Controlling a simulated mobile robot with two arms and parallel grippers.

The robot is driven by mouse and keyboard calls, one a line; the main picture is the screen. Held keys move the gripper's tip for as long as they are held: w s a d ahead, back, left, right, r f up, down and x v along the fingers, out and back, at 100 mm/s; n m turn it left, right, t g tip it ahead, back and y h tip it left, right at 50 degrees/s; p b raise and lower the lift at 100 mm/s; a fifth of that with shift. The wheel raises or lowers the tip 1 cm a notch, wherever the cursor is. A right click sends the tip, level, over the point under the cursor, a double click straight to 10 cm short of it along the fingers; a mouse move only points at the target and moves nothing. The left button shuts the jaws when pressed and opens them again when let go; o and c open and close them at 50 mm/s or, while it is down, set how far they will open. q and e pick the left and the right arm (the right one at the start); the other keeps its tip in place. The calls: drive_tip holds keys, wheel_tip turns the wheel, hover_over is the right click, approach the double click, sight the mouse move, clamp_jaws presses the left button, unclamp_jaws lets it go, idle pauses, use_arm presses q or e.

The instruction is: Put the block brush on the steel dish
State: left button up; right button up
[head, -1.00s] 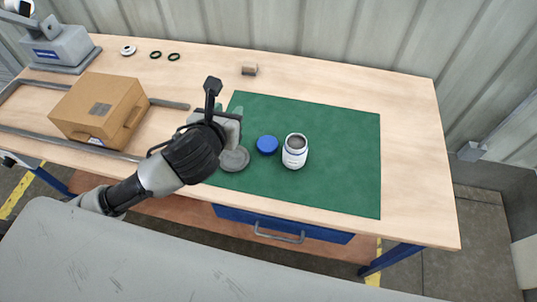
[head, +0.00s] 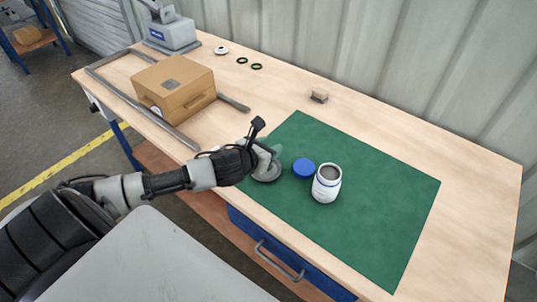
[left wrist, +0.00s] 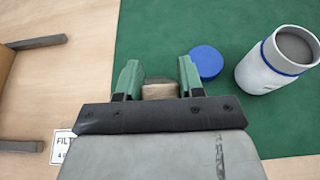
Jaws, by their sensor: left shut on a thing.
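The steel dish (head: 268,173) is a round grey disc near the mat's left front edge. My left gripper (head: 266,154) is right over it and partly covers it. In the left wrist view the green fingers (left wrist: 158,80) are shut on a tan wooden block, seemingly the block brush (left wrist: 160,92). Grey of the dish (left wrist: 158,79) shows just past it. Whether the brush touches the dish cannot be told; its underside is hidden. A similar small wooden block with a grey underside (head: 319,96) lies at the table's back. My right gripper is not in view.
A blue lid (head: 303,168) and a white open jar (head: 326,184) stand right of the dish on the green mat (head: 385,200). A cardboard box (head: 173,88) lies left, among grey rails. Black rings (head: 256,66) lie behind. The mat's right part is clear.

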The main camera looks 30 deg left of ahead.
use_arm(q)
drive_tip(key=shift+w+a+f, duration=0.7)
drive_tip(key=shift+w+f, duration=0.15)
drive_tip(key=shift+w, duration=0.2)
drive_tip(key=shift+f, duration=1.95)
drive_tip(key=shift+f, duration=0.1)
drive_tip(key=o, duration=0.9)
drive_tip(key=shift+s+r, duration=0.2)
drive_tip(key=shift+s, duration=0.05)
drive_tip(key=v, duration=1.1)
drive_tip(key=shift+s+r, duration=0.1)
drive_tip(key=shift+s, duration=0.15)
